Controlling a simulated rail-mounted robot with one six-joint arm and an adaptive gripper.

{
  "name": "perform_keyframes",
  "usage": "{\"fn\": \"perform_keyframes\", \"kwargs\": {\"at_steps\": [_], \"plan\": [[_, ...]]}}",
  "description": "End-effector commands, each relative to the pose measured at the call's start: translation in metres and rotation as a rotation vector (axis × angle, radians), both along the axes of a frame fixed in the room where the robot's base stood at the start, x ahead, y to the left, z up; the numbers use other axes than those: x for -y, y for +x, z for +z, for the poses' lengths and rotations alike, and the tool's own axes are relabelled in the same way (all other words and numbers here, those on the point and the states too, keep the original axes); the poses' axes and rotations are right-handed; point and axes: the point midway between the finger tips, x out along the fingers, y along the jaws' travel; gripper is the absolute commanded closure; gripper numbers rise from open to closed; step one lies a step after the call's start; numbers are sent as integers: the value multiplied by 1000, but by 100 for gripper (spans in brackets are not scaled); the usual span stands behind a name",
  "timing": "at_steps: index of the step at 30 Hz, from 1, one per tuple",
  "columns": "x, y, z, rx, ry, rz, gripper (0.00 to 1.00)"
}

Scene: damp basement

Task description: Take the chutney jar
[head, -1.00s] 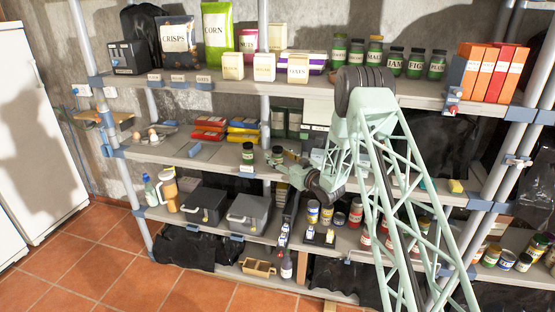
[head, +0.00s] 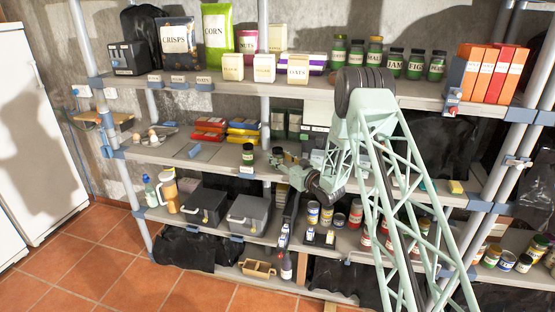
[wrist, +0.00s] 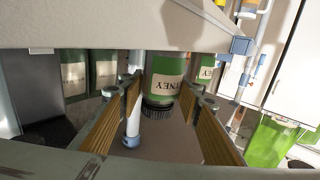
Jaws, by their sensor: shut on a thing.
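In the head view my gripper (head: 288,160) is at the front of the middle shelf (head: 215,160), around the jar (head: 277,154). The gripper partly hides the jar there. I cannot tell whether its base touches the shelf.
Dark green containers (head: 285,123) stand behind. The upper shelf (head: 300,88) runs overhead. Grey boxes (head: 249,213) stand below.

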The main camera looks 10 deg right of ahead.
Motion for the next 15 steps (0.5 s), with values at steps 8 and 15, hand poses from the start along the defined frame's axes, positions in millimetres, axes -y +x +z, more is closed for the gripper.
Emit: {"fn": "perform_keyframes", "kwargs": {"at_steps": [8, 15], "plan": [[0, 0, 6, 2, 0, 0, 84], [0, 0, 21, 2, 0, 0, 84]]}}
